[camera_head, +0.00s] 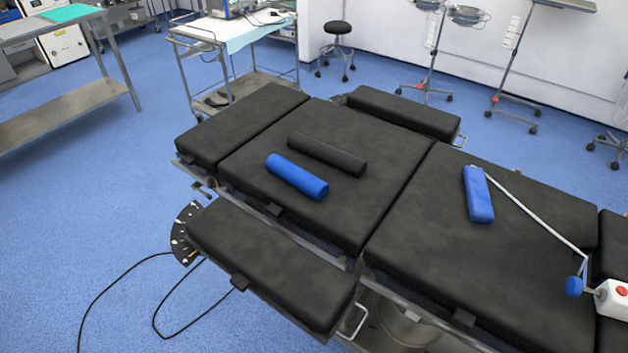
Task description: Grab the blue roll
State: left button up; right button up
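The blue roll (297,176) lies on the left section of the black padded operating table (262,150). It is a cylinder lying at a slant, its right end nearer to me. A black roll (327,154) lies just behind it, nearly parallel, with a narrow gap between them. A second blue piece (479,195), flatter and more block-like, lies on the right section of the table. Neither of my grippers shows in the head view.
A thin metal rod (535,215) runs from the blue block to a white device (612,297) with a red button at the right edge. Padded side boards extend from the table's front (270,262) and back (405,112). A wheeled cart (236,50) and a stool (339,28) stand behind.

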aim_at(308, 183)
jog(key=k+l+z, duration=0.2)
jog(key=l, duration=0.35)
jog(key=l+z, duration=0.15)
jog(key=l, duration=0.45)
jog(key=k+l+z, duration=0.2)
jog(key=l, duration=0.4)
jog(key=i, duration=0.1)
